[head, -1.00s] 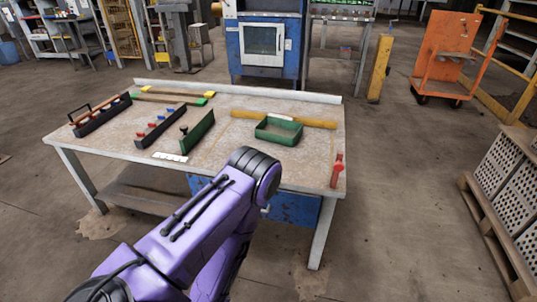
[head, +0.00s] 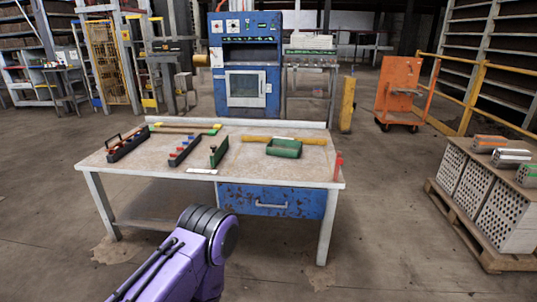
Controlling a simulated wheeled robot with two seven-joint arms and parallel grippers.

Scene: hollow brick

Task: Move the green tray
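The green tray (head: 284,148) is a shallow open box on the right half of the worktable (head: 245,173), just in front of a long yellow bar. It looks empty, though its inside shows only in part. A purple arm of mine with a black ringed joint comes in from the bottom of the head view, in front of the table and apart from the tray. Neither of my grippers shows in the frame.
Left of the tray stand a green upright piece (head: 218,152), a dark rack with coloured parts (head: 184,150) and a dark toolbox (head: 128,144). A red object (head: 338,166) is at the right table edge. A pallet of bricks (head: 490,195) stands right. Floor between is clear.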

